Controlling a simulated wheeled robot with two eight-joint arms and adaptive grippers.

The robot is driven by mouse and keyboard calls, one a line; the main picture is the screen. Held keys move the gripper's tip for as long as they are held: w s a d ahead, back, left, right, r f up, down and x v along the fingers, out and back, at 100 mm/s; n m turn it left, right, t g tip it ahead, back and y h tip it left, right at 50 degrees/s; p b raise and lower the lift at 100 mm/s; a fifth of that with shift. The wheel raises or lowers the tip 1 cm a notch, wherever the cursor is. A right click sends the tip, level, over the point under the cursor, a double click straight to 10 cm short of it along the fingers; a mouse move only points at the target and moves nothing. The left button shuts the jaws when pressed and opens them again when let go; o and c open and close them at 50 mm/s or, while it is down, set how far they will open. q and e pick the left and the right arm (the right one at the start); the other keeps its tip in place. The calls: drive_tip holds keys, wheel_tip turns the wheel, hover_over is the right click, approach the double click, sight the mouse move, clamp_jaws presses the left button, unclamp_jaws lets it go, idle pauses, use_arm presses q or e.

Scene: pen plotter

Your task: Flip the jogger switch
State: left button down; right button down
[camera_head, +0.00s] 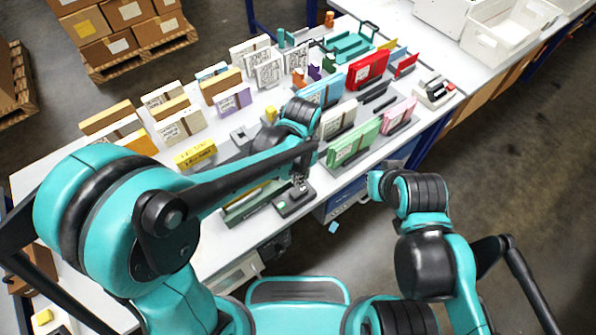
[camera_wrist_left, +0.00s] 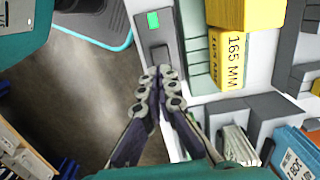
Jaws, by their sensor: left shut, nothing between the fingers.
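A narrow grey control box lies along the table edge in the left wrist view (camera_wrist_left: 144,42). It has a small lit green switch (camera_wrist_left: 152,20) near its far end and a dark square below that. I take it to be the jogger's switch box. In the head view a small dark grey unit (camera_head: 294,204) sits at the table's front edge. My left gripper (camera_head: 301,181) is over this unit. In the left wrist view the left gripper (camera_wrist_left: 160,72) is shut and empty, its tips by the dark square, short of the green switch. Contact cannot be told.
A yellow block marked 165 MM (camera_wrist_left: 228,60) stands right of the box. Green (camera_head: 354,143) and red (camera_head: 367,69) upright stacks and several other packs crowd the table. Open floor lies beyond the front edge. My right arm is off the table's front side.

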sight(296, 194)
use_arm(q)
wheel_tip(296, 194, down, 6)
drive_tip(key=shift+a+r+b, duration=0.1)
drive_tip(key=shift+r+b, duration=0.05)
drive_tip(key=shift+b, duration=0.8)
drive_tip(key=shift+s, duration=0.1)
